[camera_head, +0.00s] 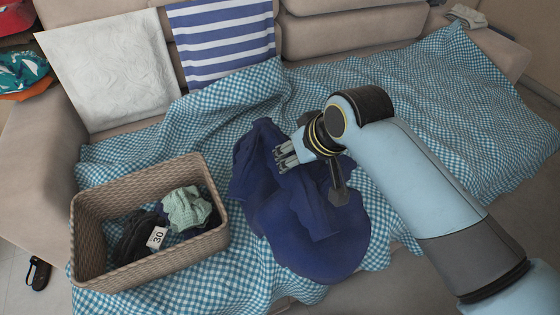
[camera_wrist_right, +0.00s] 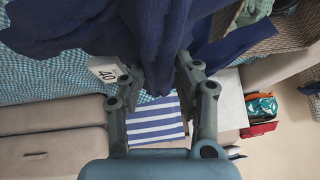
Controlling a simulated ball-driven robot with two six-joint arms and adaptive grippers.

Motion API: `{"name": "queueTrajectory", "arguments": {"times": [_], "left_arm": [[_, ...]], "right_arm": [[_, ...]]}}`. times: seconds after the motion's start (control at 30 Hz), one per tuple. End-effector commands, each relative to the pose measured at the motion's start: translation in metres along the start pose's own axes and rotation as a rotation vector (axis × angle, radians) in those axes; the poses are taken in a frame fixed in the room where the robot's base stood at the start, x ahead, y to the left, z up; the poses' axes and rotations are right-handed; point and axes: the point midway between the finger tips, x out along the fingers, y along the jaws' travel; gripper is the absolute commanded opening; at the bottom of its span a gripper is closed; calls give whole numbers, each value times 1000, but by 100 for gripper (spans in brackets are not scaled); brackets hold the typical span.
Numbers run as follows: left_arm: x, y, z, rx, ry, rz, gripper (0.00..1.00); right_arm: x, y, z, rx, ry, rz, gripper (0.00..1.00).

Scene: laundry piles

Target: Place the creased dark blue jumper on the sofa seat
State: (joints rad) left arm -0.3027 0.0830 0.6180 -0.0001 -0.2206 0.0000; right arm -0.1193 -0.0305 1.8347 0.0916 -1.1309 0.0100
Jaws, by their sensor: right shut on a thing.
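The dark blue jumper (camera_head: 268,170) is bunched and creased in front of the sofa seat, in the middle of the head view. My right gripper (camera_head: 284,157) is shut on its upper part. In the right wrist view the jumper (camera_wrist_right: 110,25) fills the top, gathered between the fingertips of the right gripper (camera_wrist_right: 162,72). Its folds hang over a smooth, rounded dark blue shape (camera_head: 305,255); I cannot tell whether that is a separate thing. The sofa seat is covered by a teal checked blanket (camera_head: 395,85). My left gripper is not in view.
A wicker basket (camera_head: 87,245) with dark and pale green clothes and a "30" label (camera_head: 157,237) stands left of the jumper. A white cushion (camera_head: 110,70) and a striped blue-white cloth (camera_head: 222,40) lean on the sofa back. The blanket's right part is clear.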

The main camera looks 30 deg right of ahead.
Motion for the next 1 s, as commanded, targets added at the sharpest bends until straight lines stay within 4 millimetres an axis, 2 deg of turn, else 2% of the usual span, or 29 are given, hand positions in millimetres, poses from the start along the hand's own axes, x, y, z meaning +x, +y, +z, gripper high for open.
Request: {"name": "queueTrajectory", "arguments": {"times": [0.4, 0.6, 0.73, 0.9, 1.0], "left_arm": [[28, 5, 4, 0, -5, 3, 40], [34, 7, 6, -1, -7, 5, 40], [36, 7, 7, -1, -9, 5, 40], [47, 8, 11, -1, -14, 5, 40], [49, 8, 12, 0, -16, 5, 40]], "right_arm": [[74, 48, -37, 1, 2, 2, 0], [91, 58, -47, 0, 3, 0, 0], [98, 60, -44, 0, 1, 0, 0], [121, 64, -30, 1, -1, 0, 0], [127, 65, -26, 1, 2, 0, 0]]}}
